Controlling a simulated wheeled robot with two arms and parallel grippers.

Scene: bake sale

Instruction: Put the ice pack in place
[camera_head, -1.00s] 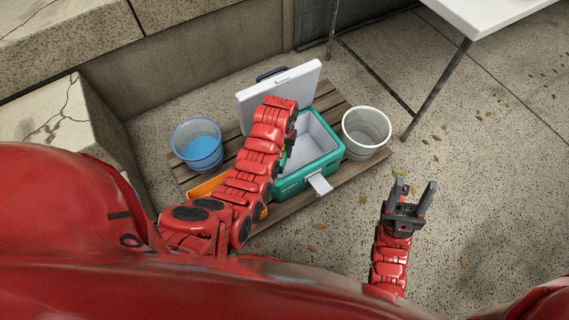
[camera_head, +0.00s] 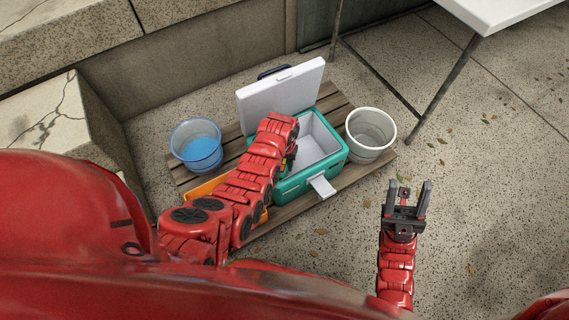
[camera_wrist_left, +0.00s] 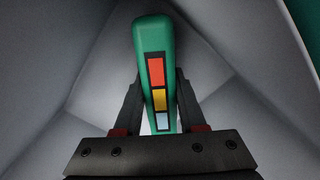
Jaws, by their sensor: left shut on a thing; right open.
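The ice pack (camera_wrist_left: 153,35) is a slim green block with red, yellow and pale blue squares on its face. My left gripper (camera_wrist_left: 158,95) is shut on it, one finger on each side. In the left wrist view, pale grey cooler walls surround them. In the head view my left arm hides most of this gripper and pack. The teal cooler (camera_head: 312,184) stands open, its white lid (camera_head: 282,97) tilted up at the back and its pale interior partly visible. My right gripper (camera_head: 408,195) is open and empty, right of the cooler.
The cooler stands on a wooden pallet (camera_head: 330,98). A blue bucket (camera_head: 196,153) is at its left and a white bucket (camera_head: 370,135) at its right. An orange container (camera_head: 205,187) is partly hidden by my left arm. A white table (camera_head: 495,12) stands behind right.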

